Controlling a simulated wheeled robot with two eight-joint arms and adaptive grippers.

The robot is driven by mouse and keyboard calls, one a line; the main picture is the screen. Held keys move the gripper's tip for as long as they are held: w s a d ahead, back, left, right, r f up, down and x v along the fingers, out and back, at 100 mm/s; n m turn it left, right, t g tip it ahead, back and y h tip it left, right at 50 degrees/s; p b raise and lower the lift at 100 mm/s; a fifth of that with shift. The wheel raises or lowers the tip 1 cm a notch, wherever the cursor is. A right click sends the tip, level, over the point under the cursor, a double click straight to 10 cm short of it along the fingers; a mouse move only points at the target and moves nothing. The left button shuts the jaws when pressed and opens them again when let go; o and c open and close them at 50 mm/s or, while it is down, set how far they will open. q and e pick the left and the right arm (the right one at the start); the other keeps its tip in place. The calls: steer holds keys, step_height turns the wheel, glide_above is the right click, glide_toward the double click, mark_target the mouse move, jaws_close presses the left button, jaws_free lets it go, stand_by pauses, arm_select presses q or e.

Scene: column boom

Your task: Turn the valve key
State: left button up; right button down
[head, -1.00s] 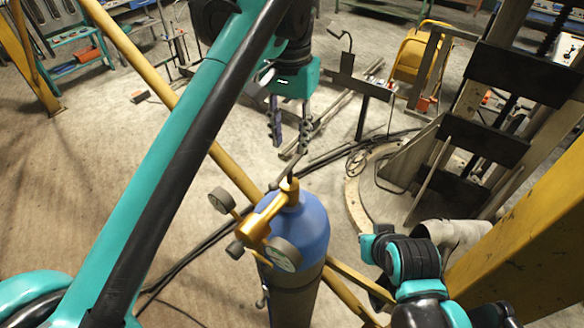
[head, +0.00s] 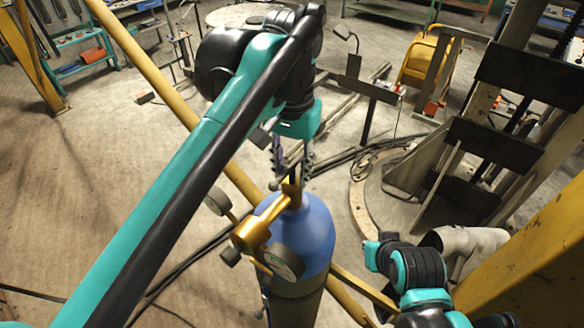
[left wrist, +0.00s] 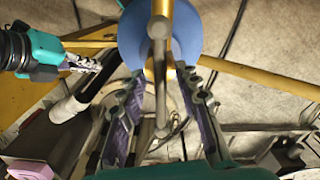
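The valve key is a grey bar (left wrist: 160,85) with rounded ends, lying across the top of the blue gas cylinder (head: 305,235). A brass regulator (head: 252,234) with gauges is fixed to the cylinder's valve. My left gripper (head: 292,166) points down at the cylinder top. In the left wrist view its two fingers (left wrist: 161,82) are open, one on each side of the bar, with gaps visible. The key is mostly hidden by the fingers in the head view. My right gripper (left wrist: 82,63) shows at the left wrist view's upper left, away from the key; its opening is unclear.
A yellow rail (head: 150,77) runs diagonally behind the cylinder. A yellow beam (head: 535,265) stands at the right. A dark column frame (head: 470,145) is behind it. Black hoses (head: 195,258) lie on the floor.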

mark_target(292, 164)
arm_select(q)
steer(key=shift+w, duration=0.1)
jaws_close()
stand_by(1.1)
jaws_free()
step_height(292, 164, up, 12)
stand_by(0.5)
